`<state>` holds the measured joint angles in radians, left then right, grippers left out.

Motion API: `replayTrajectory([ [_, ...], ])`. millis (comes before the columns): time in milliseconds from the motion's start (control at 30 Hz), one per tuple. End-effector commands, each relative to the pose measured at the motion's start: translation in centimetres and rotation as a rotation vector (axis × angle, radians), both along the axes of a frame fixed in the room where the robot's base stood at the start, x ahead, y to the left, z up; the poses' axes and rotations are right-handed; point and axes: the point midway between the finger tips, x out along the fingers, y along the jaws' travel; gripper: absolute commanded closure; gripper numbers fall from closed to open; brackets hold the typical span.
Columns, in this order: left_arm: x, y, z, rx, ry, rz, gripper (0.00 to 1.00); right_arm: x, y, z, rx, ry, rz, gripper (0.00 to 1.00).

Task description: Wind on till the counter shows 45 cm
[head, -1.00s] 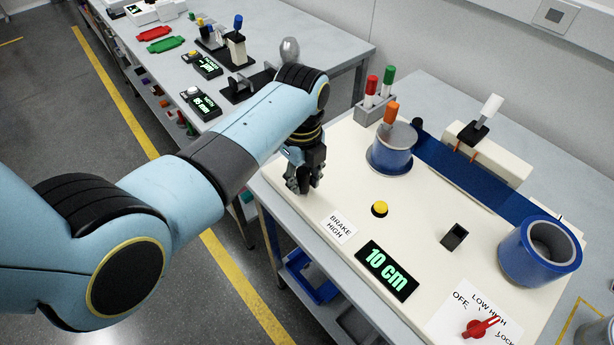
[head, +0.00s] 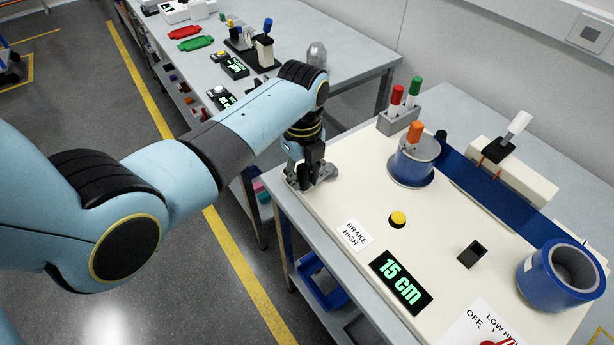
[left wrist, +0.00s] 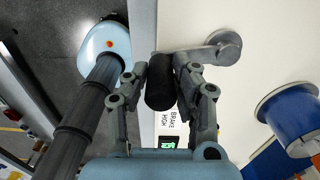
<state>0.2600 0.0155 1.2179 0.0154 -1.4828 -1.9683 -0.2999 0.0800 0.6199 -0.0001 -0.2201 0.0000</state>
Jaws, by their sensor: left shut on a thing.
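The counter (head: 401,283) on the cream machine top (head: 350,195) reads 15 cm in green. My left gripper (head: 312,178) is at the machine's left edge. In the left wrist view its fingers are shut on the black crank grip (left wrist: 159,90), whose grey crank arm (left wrist: 195,55) runs right to a round hub (left wrist: 225,46). In the head view the gripper largely hides the crank. Blue tape (head: 470,182) stretches between a small spool (head: 410,170) with an orange block on top and a large blue roll (head: 545,277). My right gripper is not in view.
A "BRAKE HIGH" label (head: 355,235), a yellow button (head: 398,219) and a black slot block (head: 472,254) sit on the machine top. A red selector knob (head: 497,342) is cut by the bottom edge. A pen holder (head: 398,120) and a white lever (head: 517,124) stand behind.

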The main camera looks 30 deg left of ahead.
Motion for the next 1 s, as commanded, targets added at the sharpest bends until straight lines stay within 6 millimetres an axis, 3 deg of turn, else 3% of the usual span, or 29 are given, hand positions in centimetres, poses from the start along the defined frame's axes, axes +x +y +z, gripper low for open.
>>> replayTrajectory([
  [200,1.1,1.8,0.3,0.001,-0.013,-0.001,0.97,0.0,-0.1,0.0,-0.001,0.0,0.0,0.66],
  [567,1.3,2.0,0.3,-0.003,-0.014,-0.001,0.97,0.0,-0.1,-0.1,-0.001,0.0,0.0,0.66],
  [1000,3.5,4.2,0.3,-0.005,-0.015,-0.001,0.97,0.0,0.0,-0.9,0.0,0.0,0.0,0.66],
])
